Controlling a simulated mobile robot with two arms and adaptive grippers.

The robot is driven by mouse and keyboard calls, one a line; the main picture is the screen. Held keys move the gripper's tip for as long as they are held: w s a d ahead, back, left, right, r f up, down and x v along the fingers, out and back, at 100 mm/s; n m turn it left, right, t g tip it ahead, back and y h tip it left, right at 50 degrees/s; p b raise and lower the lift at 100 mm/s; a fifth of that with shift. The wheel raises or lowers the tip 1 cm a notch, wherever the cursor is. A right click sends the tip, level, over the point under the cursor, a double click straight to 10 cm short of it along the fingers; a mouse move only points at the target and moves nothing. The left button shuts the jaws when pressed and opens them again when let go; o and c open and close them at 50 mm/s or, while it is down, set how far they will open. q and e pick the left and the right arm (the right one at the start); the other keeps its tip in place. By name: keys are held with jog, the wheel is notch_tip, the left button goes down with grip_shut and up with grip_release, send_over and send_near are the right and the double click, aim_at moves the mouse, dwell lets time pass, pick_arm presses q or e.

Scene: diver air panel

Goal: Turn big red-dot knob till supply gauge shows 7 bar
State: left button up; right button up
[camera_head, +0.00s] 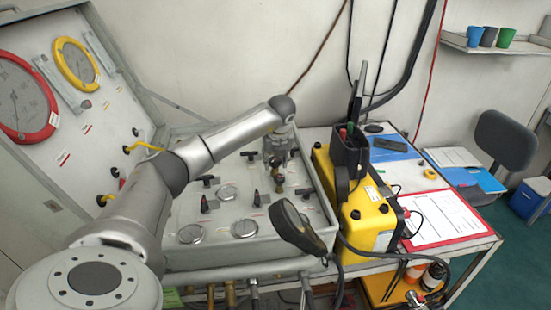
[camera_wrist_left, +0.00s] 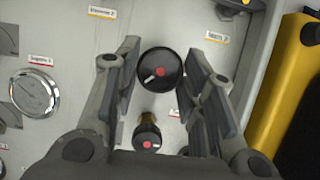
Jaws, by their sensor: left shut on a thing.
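In the left wrist view, the big black knob with a red dot and a white pointer mark (camera_wrist_left: 160,68) sits between the two fingers of my left gripper (camera_wrist_left: 158,88). The gripper is shut on this knob's sides. In the head view my left gripper (camera_head: 280,150) reaches down to the back of the panel and hides the knob. A round silver gauge (camera_wrist_left: 35,92) lies left of the gripper in the wrist view; its small label and reading are too blurred to read. My right gripper is not in view.
A smaller red-dot knob on a brass stem (camera_wrist_left: 148,138) stands close below the gripped one. Large red-rimmed (camera_head: 25,97) and yellow-rimmed (camera_head: 76,63) gauges are on the upright lid. A yellow case (camera_head: 362,215) stands right of the panel.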

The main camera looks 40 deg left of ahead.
pick_arm(q)
jog(key=shift+a+f+m+t+b, duration=0.15)
jog(key=shift+m+t+b, duration=0.15)
jog(key=shift+m+b, duration=0.65)
jog(key=shift+c, duration=0.2)
jog(key=shift+r+m+t+h+b, duration=0.15)
jog(key=shift+m+h+b, duration=0.15)
jog(key=shift+m, duration=0.35)
jog(key=shift+r+m+t+h+b, duration=0.15)
jog(key=shift+m+h, duration=0.15)
jog(key=shift+m, duration=0.3)
jog(key=o, duration=1)
jog(key=shift+s, duration=0.1)
jog(key=shift+f, duration=0.1)
jog(key=v, duration=1.2)
